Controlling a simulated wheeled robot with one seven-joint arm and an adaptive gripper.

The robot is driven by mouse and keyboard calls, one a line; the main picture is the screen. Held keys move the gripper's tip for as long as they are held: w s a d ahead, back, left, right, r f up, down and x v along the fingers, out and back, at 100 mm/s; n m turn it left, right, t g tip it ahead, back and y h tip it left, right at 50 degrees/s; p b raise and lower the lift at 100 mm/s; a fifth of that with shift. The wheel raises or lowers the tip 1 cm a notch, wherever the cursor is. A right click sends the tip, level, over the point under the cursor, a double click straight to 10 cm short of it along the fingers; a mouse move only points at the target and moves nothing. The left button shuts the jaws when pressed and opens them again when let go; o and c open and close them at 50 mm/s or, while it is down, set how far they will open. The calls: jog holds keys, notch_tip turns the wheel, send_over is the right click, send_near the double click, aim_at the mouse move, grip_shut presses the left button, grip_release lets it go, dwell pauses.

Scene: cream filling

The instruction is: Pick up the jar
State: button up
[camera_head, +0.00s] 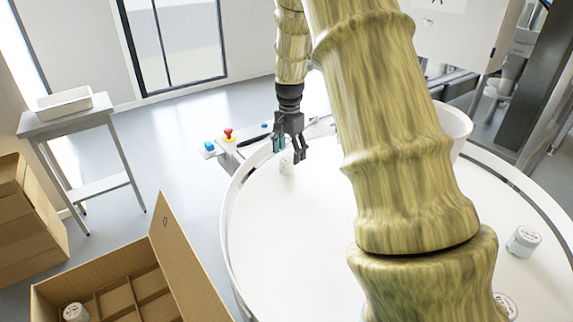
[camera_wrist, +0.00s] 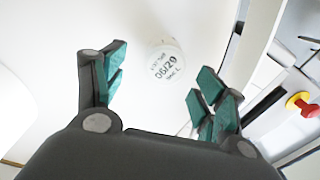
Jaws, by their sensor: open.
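A small white jar (camera_head: 286,166) stands on the round white table (camera_head: 255,225), near its far left edge. In the wrist view the jar (camera_wrist: 165,62) shows its printed lid from above. It lies beyond the fingertips, roughly centred between them. My gripper (camera_head: 289,151) is open above the jar, with teal pads on its fingers. In the wrist view my gripper (camera_wrist: 160,78) has nothing between its fingers. Contact with the jar cannot be made out.
Other jars stand on the table at right (camera_head: 523,241) and lower right (camera_head: 507,305). An open cardboard box (camera_head: 185,265) with dividers holds a jar (camera_head: 76,313). A panel with a red button (camera_head: 228,134) stands beyond the table. A white tub (camera_head: 455,122) is partly behind my arm.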

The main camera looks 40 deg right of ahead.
aim_at(287, 158)
jog(key=f, duration=0.2)
jog(key=f+p, duration=0.1)
jog(key=shift+w+a+f, duration=0.2)
jog(key=shift+w+f, duration=0.1)
jog(key=shift+f, duration=0.05)
jog(key=shift+s+f, duration=0.1)
jog(key=shift+f, duration=0.3)
jog(key=shift+a, duration=0.1)
jog(key=c, duration=1.2)
